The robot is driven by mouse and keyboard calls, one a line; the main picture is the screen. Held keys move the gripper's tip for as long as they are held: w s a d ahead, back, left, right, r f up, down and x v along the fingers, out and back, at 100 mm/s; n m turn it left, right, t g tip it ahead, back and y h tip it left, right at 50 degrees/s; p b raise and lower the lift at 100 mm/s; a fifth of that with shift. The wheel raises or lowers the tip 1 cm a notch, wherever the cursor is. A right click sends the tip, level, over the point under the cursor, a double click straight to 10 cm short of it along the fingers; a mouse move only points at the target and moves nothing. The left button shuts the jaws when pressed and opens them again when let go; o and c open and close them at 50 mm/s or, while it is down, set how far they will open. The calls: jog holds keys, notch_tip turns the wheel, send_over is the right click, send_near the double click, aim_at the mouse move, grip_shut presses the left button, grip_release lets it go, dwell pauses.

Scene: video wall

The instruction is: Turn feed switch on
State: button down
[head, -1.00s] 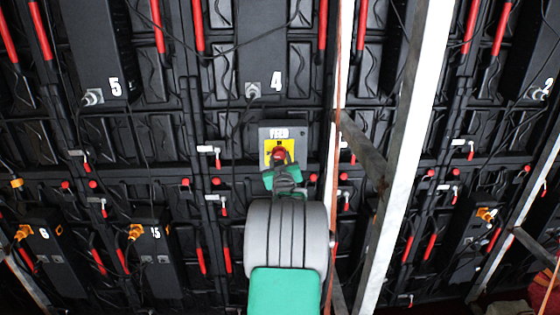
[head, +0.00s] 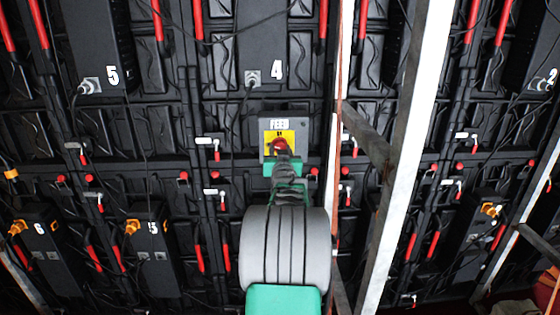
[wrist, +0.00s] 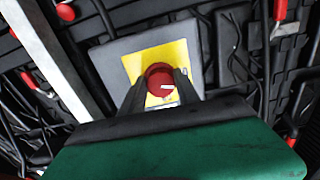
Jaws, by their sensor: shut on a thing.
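The feed switch is a red knob (wrist: 161,80) on a yellow plate (wrist: 133,63) set on a grey box (head: 311,135) labelled FEED. In the head view the yellow plate (head: 294,138) shows, with the red knob (head: 280,144) partly covered by my gripper. My gripper (wrist: 160,88) has its two dark fingers on either side of the knob and is shut on it. The lower part of the plate is hidden behind the fingers.
A white metal beam (head: 405,165) runs diagonally just right of the box, with a grey brace (head: 365,130) joining it. Black panels with red handles and cables fill the wall. Black unit 4 (head: 262,40) hangs above the box.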

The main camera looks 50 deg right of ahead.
jog(key=shift+w+a+r+m+b, duration=0.1)
jog(key=shift+r+m+b, duration=0.05)
jog(key=shift+m+b, duration=3.3)
jog(key=shift+w+r+m+b, duration=0.1)
jog(key=shift+m+b, duration=2.85)
jog(key=shift+m, duration=0.9)
jog(key=shift+r, duration=0.1)
jog(key=c, duration=0.9)
grip_release()
jog(key=shift+s, duration=0.1)
jog(key=b+v, duration=0.1)
jog(key=v, duration=0.6)
jog(key=shift+s+a, duration=0.2)
jog(key=shift+a, duration=0.05)
